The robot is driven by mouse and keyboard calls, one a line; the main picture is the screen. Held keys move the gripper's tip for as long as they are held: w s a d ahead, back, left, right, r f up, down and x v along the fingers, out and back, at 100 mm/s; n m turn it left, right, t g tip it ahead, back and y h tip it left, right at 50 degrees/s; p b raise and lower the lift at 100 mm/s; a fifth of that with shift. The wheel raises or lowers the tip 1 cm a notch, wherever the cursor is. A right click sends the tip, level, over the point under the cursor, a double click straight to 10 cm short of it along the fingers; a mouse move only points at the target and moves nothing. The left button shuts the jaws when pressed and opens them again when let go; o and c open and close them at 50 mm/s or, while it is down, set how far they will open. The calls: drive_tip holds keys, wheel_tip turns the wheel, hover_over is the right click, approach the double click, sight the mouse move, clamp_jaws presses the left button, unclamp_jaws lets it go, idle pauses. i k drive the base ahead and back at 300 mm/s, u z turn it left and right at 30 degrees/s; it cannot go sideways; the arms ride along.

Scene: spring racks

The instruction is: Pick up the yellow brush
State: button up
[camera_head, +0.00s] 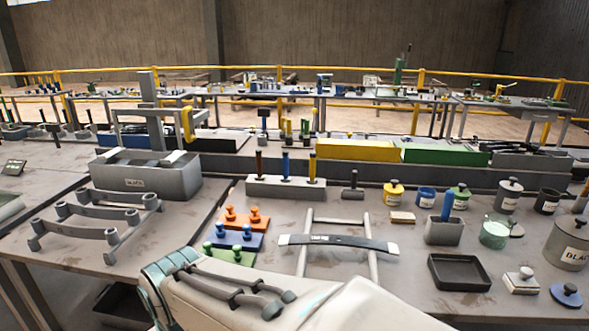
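A small upright tool with a yellow handle (312,166), which looks like the yellow brush, stands in a light grey holder block (285,191) near the middle of the table. It is the rightmost of three tools there, beside a blue one (285,164) and a dark brown one (259,164). Its lower end is hidden in the block. My white arm crosses the bottom of the view, well in front of the block. My gripper is not in view.
A dark curved bar (338,242) lies across a grey frame in front of the holder. Orange (243,219), blue and green knobbed plates are left of it. Labelled pots and a dark tray (459,272) stand right. A large grey box (146,178) stands left.

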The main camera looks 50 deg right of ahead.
sight(313, 156)
drive_tip(key=z, duration=0.95)
drive_tip(key=i, duration=0.85)
drive_tip(key=z, duration=0.9)
